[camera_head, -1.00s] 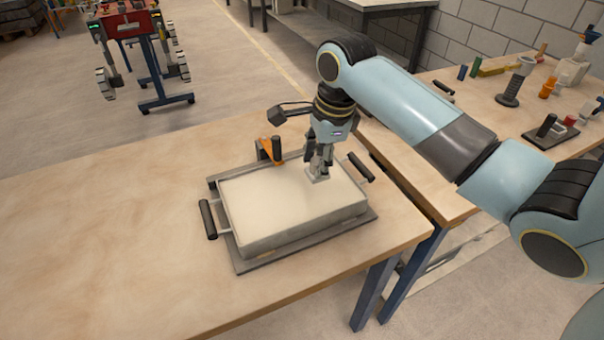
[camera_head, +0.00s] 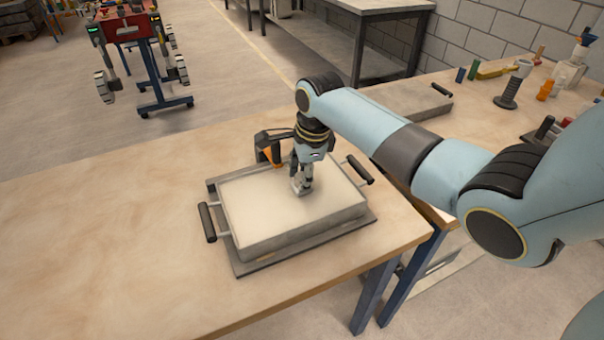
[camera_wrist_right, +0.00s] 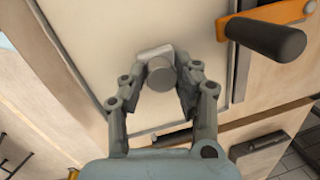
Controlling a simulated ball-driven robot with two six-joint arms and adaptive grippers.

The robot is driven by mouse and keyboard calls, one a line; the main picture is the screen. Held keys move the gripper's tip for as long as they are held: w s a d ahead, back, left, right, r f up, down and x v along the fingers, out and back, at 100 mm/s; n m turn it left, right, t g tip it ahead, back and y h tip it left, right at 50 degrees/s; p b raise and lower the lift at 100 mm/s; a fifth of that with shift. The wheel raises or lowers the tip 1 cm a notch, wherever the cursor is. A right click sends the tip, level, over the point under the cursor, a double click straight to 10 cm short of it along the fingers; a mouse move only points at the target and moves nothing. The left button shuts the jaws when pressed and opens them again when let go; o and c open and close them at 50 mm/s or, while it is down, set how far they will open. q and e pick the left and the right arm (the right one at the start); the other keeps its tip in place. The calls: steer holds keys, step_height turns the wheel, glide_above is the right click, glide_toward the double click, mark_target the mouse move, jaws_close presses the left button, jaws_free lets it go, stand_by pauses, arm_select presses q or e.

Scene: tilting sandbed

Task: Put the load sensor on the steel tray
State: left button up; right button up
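The load sensor (camera_wrist_right: 165,71) shows in the right wrist view as a grey cylinder on a small pale square base, between my right fingertips. In the head view my right gripper (camera_head: 301,187) is low over the pale sandbed (camera_head: 245,205), closed around the sensor, which the fingers mostly hide. I cannot tell whether the sensor's base touches the sand. A flat grey tray (camera_head: 400,99) with a black handle lies on the right table, partly behind my right arm; it looks like the steel tray. My left gripper is not in view.
The sandbed's black side handles (camera_head: 207,221) stick out, and an orange bracket with a black knob (camera_head: 268,152) stands at its back edge. The wooden table (camera_head: 100,220) is clear to the left. Several small objects, including a dark stand (camera_head: 508,92), fill the right table.

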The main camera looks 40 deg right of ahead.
steer(key=o, duration=0.5)
steer(key=shift+c, duration=0.2)
step_height(320, 180, up, 12)
steer(key=s, duration=0.2)
steer(key=shift+d+p, duration=0.2)
steer(key=shift+p, duration=0.25)
